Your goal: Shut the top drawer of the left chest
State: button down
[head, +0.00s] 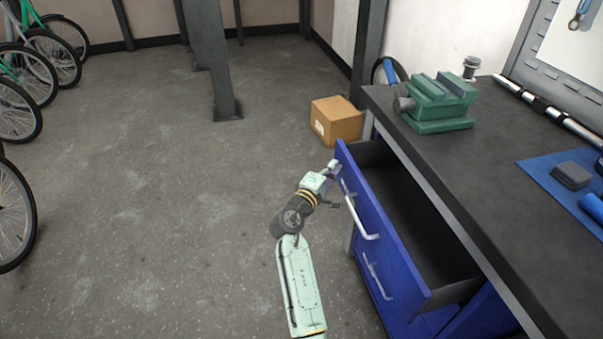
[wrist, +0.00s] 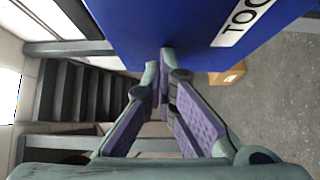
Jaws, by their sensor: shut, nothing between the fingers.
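The top drawer (head: 362,215) of the blue chest under the workbench stands well open and looks empty. Its blue front has a pale bar handle (head: 360,214). A lower drawer front with its own handle (head: 377,276) shows beneath it. My gripper (head: 335,166) is at the far end of the drawer front, near its top edge. In the wrist view its fingers (wrist: 166,68) are together with nothing between them, the tips at a blue panel (wrist: 185,30) with a white label. I cannot tell if they touch it.
The dark workbench top (head: 470,170) overhangs the chest and carries a green vise (head: 437,103) and a blue mat (head: 560,185). A cardboard box (head: 337,121) lies on the floor beyond the drawer. Bicycles (head: 22,90) stand at left; the floor between is clear.

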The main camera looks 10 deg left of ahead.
jog(key=w+d, duration=0.2)
jog(key=d, duration=0.2)
jog(key=w+d, duration=0.1)
jog(key=d, duration=0.4)
jog(key=w+d, duration=0.2)
jog(key=d, duration=0.2)
jog(key=shift+w+d, duration=0.2)
jog(key=shift+w, duration=0.1)
jog(key=shift+d+r, duration=0.1)
